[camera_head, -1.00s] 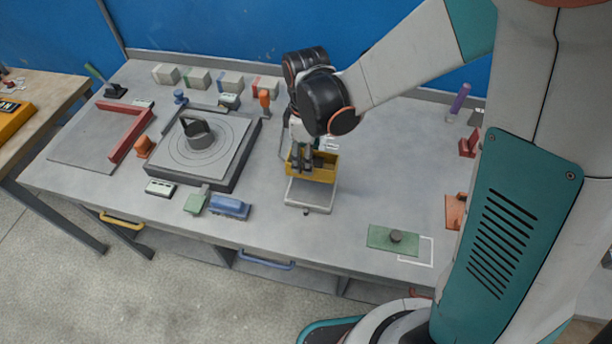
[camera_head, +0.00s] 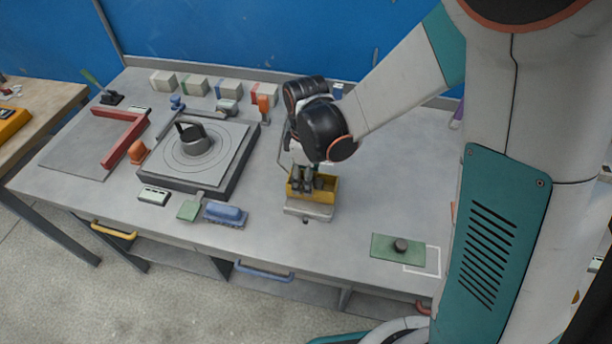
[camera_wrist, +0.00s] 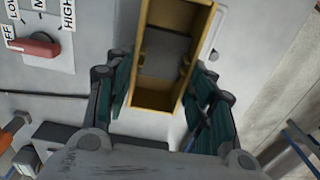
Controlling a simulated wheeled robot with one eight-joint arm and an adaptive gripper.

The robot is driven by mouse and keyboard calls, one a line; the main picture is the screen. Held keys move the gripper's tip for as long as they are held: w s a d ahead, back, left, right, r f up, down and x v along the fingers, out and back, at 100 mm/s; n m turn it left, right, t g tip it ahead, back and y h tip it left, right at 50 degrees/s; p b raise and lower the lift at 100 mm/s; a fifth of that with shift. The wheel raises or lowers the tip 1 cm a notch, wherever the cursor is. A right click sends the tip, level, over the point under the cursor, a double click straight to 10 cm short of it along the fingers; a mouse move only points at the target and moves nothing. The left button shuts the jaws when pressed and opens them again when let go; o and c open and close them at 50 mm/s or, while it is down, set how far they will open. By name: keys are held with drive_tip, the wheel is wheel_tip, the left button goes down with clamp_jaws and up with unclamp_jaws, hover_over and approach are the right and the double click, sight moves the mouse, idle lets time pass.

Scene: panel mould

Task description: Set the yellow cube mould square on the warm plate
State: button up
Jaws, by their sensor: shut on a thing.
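The yellow cube mould (camera_head: 325,196) is an open rectangular box with grey inside. My gripper (camera_head: 308,184) is shut on it; in the wrist view the teal fingers of the gripper (camera_wrist: 158,85) press on both sides of the mould (camera_wrist: 145,98). The mould is at the small light grey warm plate (camera_head: 306,213), covering most of its top in the head view. The plate's front edge shows below the mould. I cannot tell whether the mould touches the plate or hovers just above it, nor how square it sits.
A large round-ringed slab (camera_head: 225,146) with a black-handled weight stands left. A blue float (camera_head: 225,214) and green scraper (camera_head: 190,206) lie nearer. A green board (camera_head: 398,262) lies front right. The wrist view shows a red knob (camera_wrist: 32,46) with heat labels. Bench between plate and board is clear.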

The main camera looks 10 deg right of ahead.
drive_tip(key=o, duration=1.2)
wheel_tip(320, 180, up, 12)
drive_tip(key=p, duration=0.3)
drive_tip(key=shift+r+p, duration=0.15)
drive_tip(key=shift+p, duration=0.2)
